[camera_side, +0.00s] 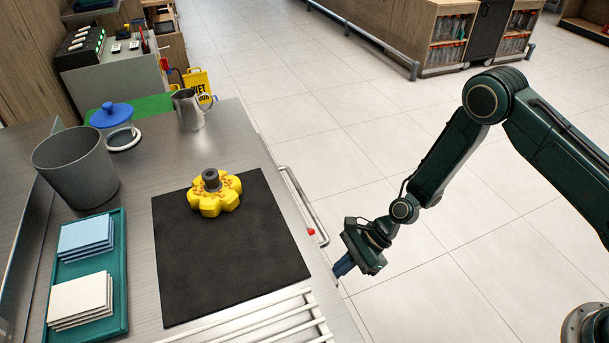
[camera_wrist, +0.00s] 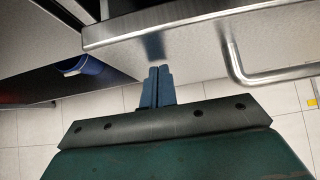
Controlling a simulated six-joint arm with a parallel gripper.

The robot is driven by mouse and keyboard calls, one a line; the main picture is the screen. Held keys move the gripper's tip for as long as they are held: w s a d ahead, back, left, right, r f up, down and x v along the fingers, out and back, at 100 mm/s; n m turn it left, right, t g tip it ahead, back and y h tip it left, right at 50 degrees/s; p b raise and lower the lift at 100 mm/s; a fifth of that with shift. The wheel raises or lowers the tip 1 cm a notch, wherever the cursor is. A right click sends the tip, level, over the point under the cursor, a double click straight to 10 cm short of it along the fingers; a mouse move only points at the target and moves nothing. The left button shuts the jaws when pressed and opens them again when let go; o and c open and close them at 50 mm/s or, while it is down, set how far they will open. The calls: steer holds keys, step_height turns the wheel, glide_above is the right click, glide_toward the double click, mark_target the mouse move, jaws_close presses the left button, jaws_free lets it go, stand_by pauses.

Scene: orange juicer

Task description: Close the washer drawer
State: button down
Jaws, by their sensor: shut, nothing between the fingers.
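My gripper (camera_side: 343,268) is at the right edge of the metal counter, below the level of its top, with blue fingers shut and empty. In the wrist view the two fingertips (camera_wrist: 160,69) are together and point at a smooth metal front panel (camera_wrist: 190,55) under the counter edge. A dim blue reflection of the fingers shows on it. I cannot tell whether they touch it. A bar handle (camera_wrist: 235,62) is to their right; a similar rail (camera_side: 305,205) shows in the side view. The washer drawer cannot be clearly singled out, nor how far open it is.
The counter holds a black mat (camera_side: 230,265) with a yellow flower-shaped piece (camera_side: 215,200), a teal tray (camera_side: 118,260), a grey bin (camera_side: 77,170) and a metal pitcher (camera_side: 187,108). A blue rounded object (camera_wrist: 82,66) is in the dark area at left. The tiled floor (camera_side: 480,240) is clear.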

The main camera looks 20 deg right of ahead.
steer(key=shift+a, duration=2.85)
steer(key=shift+w+d, duration=0.1)
steer(key=d+r, duration=0.7)
steer(key=d, duration=0.4)
steer(key=shift+d, duration=0.4)
